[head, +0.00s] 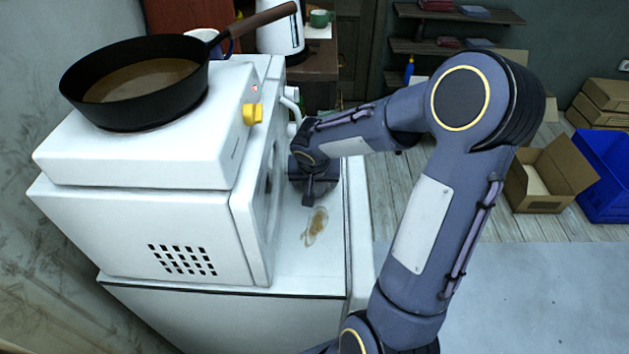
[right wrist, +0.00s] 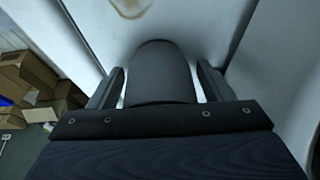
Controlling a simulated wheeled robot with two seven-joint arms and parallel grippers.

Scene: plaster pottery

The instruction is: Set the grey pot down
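A dark pan (head: 150,98) with a long brown wooden handle and a brownish content stands upright on the small white cooker at the left; I see no other vessel that is clearly a grey pot. My right gripper (head: 311,200) is below and right of the pan, low over the white surface, and does not touch it. In the right wrist view its two fingers (right wrist: 160,68) are spread. A dark grey rounded form (right wrist: 160,75) shows between them with narrow gaps on both sides; I cannot tell if it is part of my gripper. My left gripper is out of view.
The white cooker (head: 130,155) with a yellow knob (head: 252,114) stands on a white oven (head: 150,240). A brown stain (head: 316,226) marks the white top. A white kettle (head: 280,38) and a green mug (head: 321,18) stand behind. Boxes (head: 548,178) and a blue crate (head: 606,175) are on the floor.

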